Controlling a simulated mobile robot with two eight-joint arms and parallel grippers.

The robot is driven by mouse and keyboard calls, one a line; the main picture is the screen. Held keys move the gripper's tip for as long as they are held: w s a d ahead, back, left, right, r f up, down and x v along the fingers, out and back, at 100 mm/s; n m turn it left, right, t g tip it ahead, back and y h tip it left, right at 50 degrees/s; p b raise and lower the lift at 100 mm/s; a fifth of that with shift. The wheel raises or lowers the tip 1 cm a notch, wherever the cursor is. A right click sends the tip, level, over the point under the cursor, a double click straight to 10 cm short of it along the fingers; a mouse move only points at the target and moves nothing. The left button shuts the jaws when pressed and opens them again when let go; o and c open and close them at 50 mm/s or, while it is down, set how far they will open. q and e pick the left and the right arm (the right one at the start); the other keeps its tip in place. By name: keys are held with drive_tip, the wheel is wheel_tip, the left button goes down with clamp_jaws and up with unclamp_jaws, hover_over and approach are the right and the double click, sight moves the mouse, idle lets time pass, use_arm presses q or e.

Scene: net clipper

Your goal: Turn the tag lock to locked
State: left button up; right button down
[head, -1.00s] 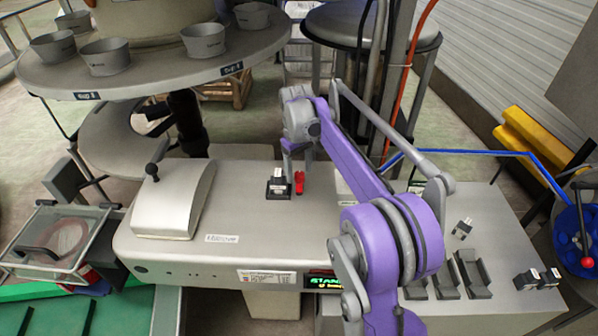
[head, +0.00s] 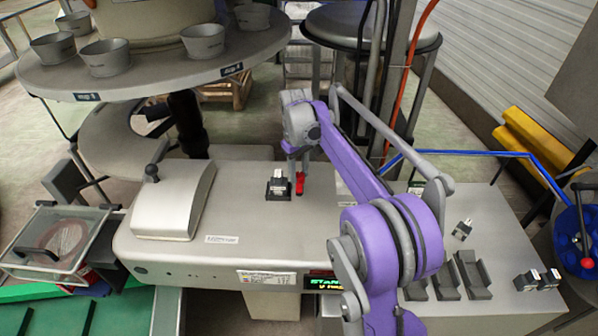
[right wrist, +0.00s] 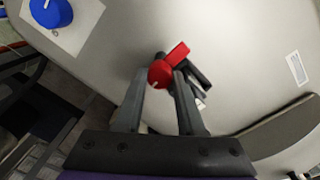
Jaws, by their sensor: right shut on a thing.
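The tag lock is a small red lever (head: 300,186) with a round red knob end, on top of the grey machine. It stands just right of a black block that holds a white tag (head: 278,187). In the right wrist view the red lever (right wrist: 178,52) points up and to the right from its round end, with the black block partly hidden behind it and a finger. My right gripper (right wrist: 160,78) reaches down from above, its two fingers closed on the sides of the round red end. My left gripper is not in view.
A rounded grey cover with a black knob (head: 173,198) stands left on the machine. A blue knob (right wrist: 50,12) shows in the wrist view. Grey cups stand on the round table (head: 190,75). The machine top around the lock is mostly clear.

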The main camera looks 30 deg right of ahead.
drive_tip(key=shift+m, duration=0.3)
drive_tip(key=m, duration=1.3)
drive_tip(key=shift+d, duration=0.1)
drive_tip(key=shift+m+p, duration=0.3)
drive_tip(key=shift+m, duration=1.8)
drive_tip(key=c, duration=0.5)
unclamp_jaws()
